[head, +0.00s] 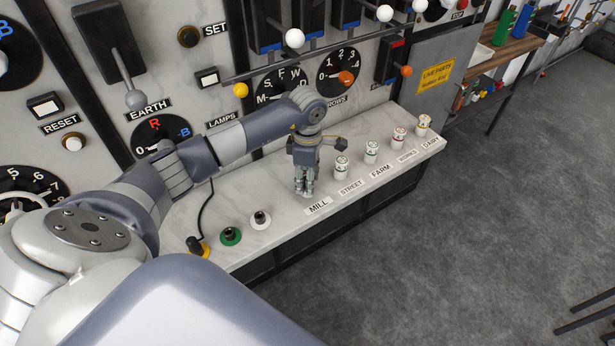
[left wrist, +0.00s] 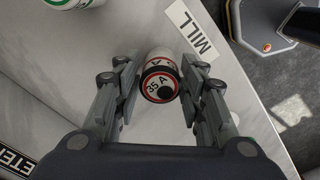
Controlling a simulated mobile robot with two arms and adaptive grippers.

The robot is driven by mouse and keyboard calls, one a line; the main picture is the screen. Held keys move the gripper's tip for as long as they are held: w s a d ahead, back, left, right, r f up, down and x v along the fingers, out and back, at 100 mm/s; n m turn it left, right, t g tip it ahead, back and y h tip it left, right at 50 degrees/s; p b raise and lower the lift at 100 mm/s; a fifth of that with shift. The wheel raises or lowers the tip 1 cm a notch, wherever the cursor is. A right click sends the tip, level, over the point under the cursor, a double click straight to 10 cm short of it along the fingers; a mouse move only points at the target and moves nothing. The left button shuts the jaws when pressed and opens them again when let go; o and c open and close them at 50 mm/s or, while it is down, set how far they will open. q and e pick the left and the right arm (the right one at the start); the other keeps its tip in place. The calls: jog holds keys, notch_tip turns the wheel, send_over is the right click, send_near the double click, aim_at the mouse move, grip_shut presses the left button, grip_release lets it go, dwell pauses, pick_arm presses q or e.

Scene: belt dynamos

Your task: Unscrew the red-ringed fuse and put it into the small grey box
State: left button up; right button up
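The red-ringed fuse (left wrist: 159,83), white with "35 A" on its cap, is between the fingers of my left gripper (left wrist: 160,80) in the left wrist view. In the head view my left gripper (head: 305,188) points down at the bench behind the MILL label (head: 319,205) and largely hides this fuse. The fuse seems to stand upright at its place. I cannot make out the small grey box in either view. My right gripper is not in view.
Further white fuses stand to the right, at STREET (head: 341,167), FARM (head: 371,152), WORKS (head: 398,138) and DAIRY (head: 423,125). A panel with dials and levers rises behind. Floor lies in front.

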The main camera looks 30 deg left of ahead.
pick_arm(q)
jog(key=c, duration=0.4)
jog(key=shift+o, duration=0.5)
grip_shut()
jog(key=shift+r+n, duration=0.1)
jog(key=shift+n, duration=0.2)
jog(key=n, duration=0.4)
jog(key=shift+p, duration=0.35)
jog(key=n, duration=0.3)
jog(key=shift+p, duration=0.3)
jog(key=n, duration=0.2)
jog(key=shift+n, duration=0.4)
jog(key=n+p, duration=0.1)
jog(key=n, duration=0.2)
jog(key=shift+n+p, duration=0.3)
jog(key=shift+n, duration=0.6)
jog(key=shift+f, duration=0.2)
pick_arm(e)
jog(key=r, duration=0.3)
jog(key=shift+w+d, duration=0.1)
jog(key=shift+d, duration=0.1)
